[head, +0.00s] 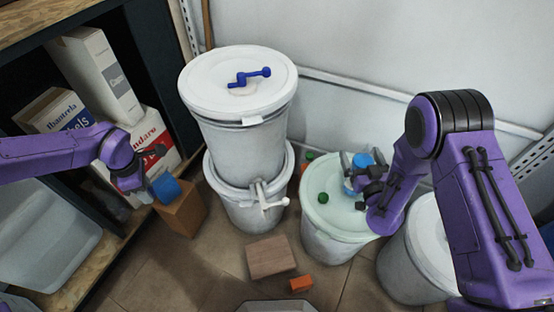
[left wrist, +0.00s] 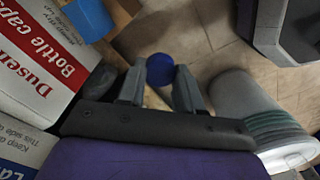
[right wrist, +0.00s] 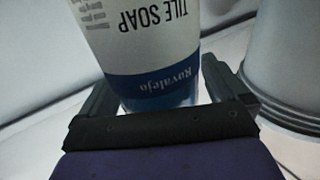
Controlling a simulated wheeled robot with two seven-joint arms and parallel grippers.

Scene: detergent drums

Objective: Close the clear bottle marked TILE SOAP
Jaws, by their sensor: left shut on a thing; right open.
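The TILE SOAP bottle (right wrist: 143,45), with a white label and a blue band, is between the fingers of my right gripper (right wrist: 165,90), which is open around it. In the head view the bottle (head: 358,178) stands on the pale lid of a drum, partly hidden by my right gripper (head: 362,172). Its mouth cannot be made out. My left gripper (left wrist: 160,85) is shut on a small round blue thing (left wrist: 160,68), which looks like a cap. In the head view my left gripper (head: 150,165) is far left of the bottle, near the shelf.
A green cap (head: 323,198) lies on the bottle's drum lid (head: 335,218). Wooden (head: 270,257) and orange (head: 301,283) blocks lie on the floor.

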